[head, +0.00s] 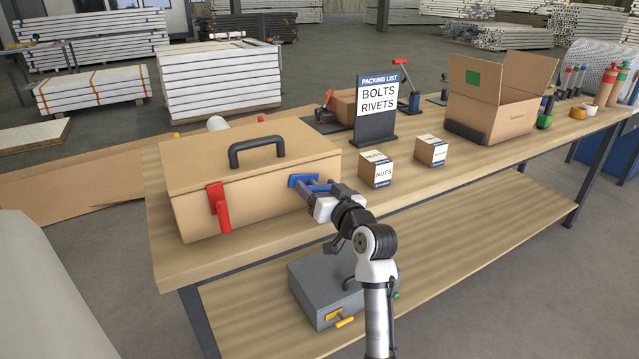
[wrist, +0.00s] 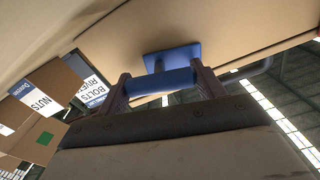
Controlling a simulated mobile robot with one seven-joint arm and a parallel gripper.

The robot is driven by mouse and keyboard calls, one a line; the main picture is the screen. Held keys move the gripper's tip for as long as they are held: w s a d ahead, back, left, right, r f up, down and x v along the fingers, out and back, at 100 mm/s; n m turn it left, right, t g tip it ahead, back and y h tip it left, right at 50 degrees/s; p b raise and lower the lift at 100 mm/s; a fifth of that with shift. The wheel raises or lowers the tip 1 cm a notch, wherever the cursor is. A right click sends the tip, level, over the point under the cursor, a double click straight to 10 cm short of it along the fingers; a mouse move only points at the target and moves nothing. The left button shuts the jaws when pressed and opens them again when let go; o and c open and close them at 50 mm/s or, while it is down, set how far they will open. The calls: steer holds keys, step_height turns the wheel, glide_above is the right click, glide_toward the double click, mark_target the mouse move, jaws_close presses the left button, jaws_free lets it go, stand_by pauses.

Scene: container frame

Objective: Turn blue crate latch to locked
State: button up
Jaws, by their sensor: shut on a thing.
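The tan crate (head: 255,190) with a black top handle sits closed on the near left of the workbench. Its blue latch (head: 300,180) is on the front face near the right end; its lever appears to lie sideways, partly hidden by my gripper. My gripper (head: 311,189) is at the latch from the front right. In the wrist view the blue latch (wrist: 158,57) shows its plate against the crate and its bar between the two fingers of my gripper (wrist: 163,84), which is shut on it. The crate's red latch (head: 219,208) has its lever hanging down.
Two small cartons, one marked NUTS (head: 376,170), stand right of the crate. A packing list sign (head: 377,105) and an open cardboard box (head: 492,100) stand farther back. A grey case (head: 325,290) lies on the lower shelf. The bench front right is clear.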

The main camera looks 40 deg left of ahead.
steer(key=m+p, duration=0.3)
steer(key=m, duration=0.1)
steer(key=shift+r+m+p, duration=0.15)
steer(key=shift+m+p, duration=0.15)
steer(key=shift+p, duration=0.05)
steer(key=m+p, duration=0.3)
steer(key=shift+m, duration=0.4)
steer(key=m+p, duration=0.4)
steer(key=shift+f+m+p, duration=0.25)
steer(key=shift+m+p, duration=0.75)
steer(key=shift+m, duration=0.4)
steer(key=shift+w, duration=0.1)
steer(key=o, duration=0.9)
steer(key=shift+d, duration=0.15)
